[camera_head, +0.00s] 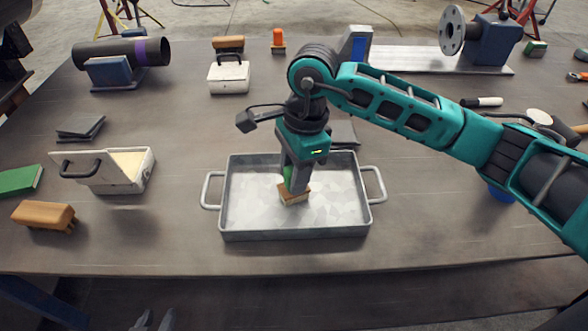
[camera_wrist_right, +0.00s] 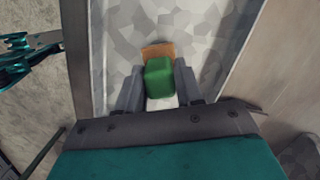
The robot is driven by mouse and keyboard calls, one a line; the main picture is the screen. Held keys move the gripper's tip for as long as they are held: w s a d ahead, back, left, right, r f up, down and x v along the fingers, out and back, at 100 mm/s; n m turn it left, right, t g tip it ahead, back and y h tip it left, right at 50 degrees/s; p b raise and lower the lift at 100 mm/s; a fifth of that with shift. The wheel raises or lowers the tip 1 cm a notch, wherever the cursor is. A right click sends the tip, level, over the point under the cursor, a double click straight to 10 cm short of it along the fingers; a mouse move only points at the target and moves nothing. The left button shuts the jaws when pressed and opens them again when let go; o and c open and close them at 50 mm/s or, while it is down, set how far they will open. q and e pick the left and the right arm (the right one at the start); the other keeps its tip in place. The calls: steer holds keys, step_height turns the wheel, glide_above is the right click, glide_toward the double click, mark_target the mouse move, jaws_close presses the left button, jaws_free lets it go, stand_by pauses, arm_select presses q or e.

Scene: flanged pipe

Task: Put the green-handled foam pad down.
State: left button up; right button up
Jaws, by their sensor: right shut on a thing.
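The foam pad (camera_head: 294,196) is tan with a green handle; in the right wrist view the green handle (camera_wrist_right: 160,78) sits between the two fingers. My right gripper (camera_head: 296,183) points down into the metal tray (camera_head: 240,215) and is shut on the green handle. The pad is over the middle of the tray floor, at or very near it; I cannot tell if it touches. The gripper hides part of the handle. My left gripper (camera_head: 155,320) shows only its fingertips at the bottom edge, apart and with nothing between them.
An open white box (camera_head: 125,172) and a wooden-topped brush (camera_head: 45,215) lie left of the tray. A dark pipe (camera_head: 122,52) on a blue stand, a white case (camera_head: 229,78) and a flanged pipe fixture (camera_head: 490,42) stand behind.

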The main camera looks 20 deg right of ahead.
steer(key=shift+f, duration=0.2)
steer(key=o, duration=0.9)
steer(key=shift+o, duration=0.2)
steer(key=shift+r, duration=0.15)
steer(key=shift+r, duration=0.3)
step_height(320, 180, up, 11)
steer(key=d, duration=0.1)
steer(key=shift+d+r, duration=0.2)
steer(key=shift+d, duration=0.15)
